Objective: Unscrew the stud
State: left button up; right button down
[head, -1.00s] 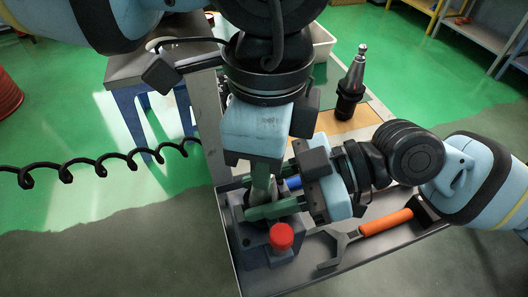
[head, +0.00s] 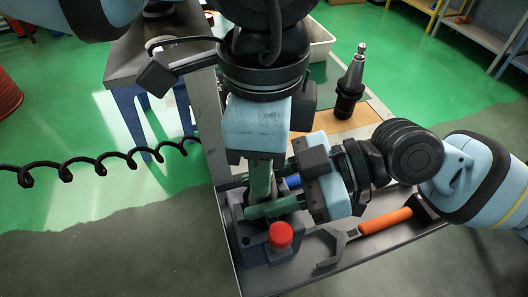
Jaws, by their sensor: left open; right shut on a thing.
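My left gripper (head: 261,182) points down from above, its green fingers over the fixture (head: 262,248). It is open. Its fingers and palm hide the stud. My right gripper (head: 272,207) reaches in from the right with level green fingers, below the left fingertips. It is shut on what looks like an upright tool holder in the fixture; only a dark part (head: 237,204) of it shows at the left, and the grip itself is mostly hidden. The fixture is a dark blue-grey block with a red knob (head: 280,234) at its front.
An orange-handled wrench (head: 385,222) lies in the cart's tray (head: 300,277), right of the fixture. Another tool holder (head: 351,88) stands upright behind, near a pale bin (head: 320,42). A blue item (head: 293,181) shows behind the fingers. The two grippers are very close together.

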pick_arm(q)
jog(key=shift+r, duration=2.2)
jog(key=shift+c, duration=0.4)
